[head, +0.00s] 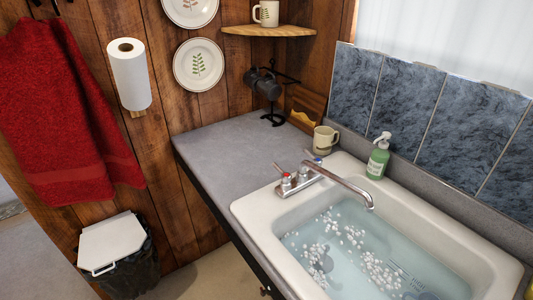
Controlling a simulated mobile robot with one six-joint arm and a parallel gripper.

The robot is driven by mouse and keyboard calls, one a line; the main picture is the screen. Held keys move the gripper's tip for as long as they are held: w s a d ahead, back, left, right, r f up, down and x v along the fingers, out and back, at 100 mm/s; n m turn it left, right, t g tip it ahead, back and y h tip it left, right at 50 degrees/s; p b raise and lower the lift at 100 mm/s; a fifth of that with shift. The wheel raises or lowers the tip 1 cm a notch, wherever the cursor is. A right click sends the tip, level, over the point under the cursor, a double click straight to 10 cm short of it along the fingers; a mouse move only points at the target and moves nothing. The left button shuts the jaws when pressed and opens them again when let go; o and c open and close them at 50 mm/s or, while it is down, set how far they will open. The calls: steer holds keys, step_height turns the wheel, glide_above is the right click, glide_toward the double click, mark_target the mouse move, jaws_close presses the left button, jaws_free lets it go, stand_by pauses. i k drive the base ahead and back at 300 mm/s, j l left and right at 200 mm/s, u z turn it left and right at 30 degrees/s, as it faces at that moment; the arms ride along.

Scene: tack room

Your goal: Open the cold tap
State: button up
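The chrome faucet (316,178) stands on the left rim of the white sink (262,220), its long spout reaching right over the basin. The cold tap, a handle with a blue mark (317,160), is at the far end of the faucet base, near the back wall. The hot tap, a handle with a red mark (286,180), is at the near end. I see no clear stream from the spout. The basin holds water with white foam and dim submerged shapes. My gripper is not in view.
A beige mug (325,139) and a green soap bottle (378,158) stand behind the faucet. A black mug stand (270,98) is at the counter's back corner. The grey counter (225,150) left of the sink is clear. A bin (115,250) stands on the floor.

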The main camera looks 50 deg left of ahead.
mark_target(318, 161)
steer(key=u, duration=1.5)
steer(key=i+j+z, duration=0.1)
steer(key=i+j, duration=0.15)
steer(key=i+j+z, duration=0.15)
steer(key=j, duration=0.25)
steer(key=i+j+z, duration=0.1)
steer(key=i+j, duration=0.25)
steer(key=i+j+z, duration=0.15)
steer(key=j, duration=0.2)
steer(key=i+j+z, duration=0.1)
steer(key=i+j, duration=0.15)
steer(key=j, duration=0.15)
